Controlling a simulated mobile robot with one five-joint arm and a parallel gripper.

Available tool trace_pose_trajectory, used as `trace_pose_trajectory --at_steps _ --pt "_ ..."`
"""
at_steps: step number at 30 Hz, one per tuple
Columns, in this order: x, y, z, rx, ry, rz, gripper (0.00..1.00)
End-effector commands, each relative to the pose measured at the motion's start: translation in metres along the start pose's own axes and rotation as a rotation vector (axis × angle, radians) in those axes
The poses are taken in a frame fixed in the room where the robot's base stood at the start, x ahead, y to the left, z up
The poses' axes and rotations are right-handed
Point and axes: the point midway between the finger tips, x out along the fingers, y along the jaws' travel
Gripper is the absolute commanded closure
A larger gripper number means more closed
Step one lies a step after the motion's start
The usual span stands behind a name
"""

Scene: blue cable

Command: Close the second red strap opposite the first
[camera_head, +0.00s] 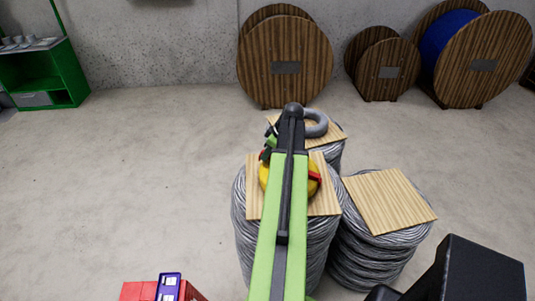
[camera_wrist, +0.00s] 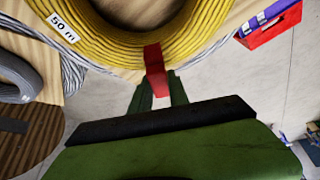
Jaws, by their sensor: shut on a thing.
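A yellow cable coil (camera_head: 264,176) lies on a wooden board (camera_head: 253,202) on top of a grey cable stack, partly hidden by my arm. It fills the top of the wrist view (camera_wrist: 120,45) and bears a white "50 m" label. One red strap (camera_head: 314,178) shows on the coil's right side in the head view. My gripper (camera_wrist: 155,85) is at the coil's outer edge, shut on another red strap (camera_wrist: 153,56), which reaches over the yellow strands. Whether this strap is fastened cannot be told. In the head view my gripper is mostly hidden by my arm.
A grey coil (camera_head: 316,124) lies on the board behind. A lower stack with a bare board (camera_head: 390,200) stands to the right. Red crates (camera_head: 138,291) are at the bottom left. Wooden drums (camera_head: 285,60) line the wall. The floor at left is clear.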

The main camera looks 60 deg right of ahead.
Motion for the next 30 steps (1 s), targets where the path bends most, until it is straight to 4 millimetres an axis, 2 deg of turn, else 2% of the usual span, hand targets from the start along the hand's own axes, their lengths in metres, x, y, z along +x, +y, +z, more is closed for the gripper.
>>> trace_pose_trajectory --at_steps 13,30 --pt "0.014 0.0 0.007 0.0 0.0 0.0 1.0" --pt "0.018 0.0 0.009 0.001 0.0 0.0 1.0"
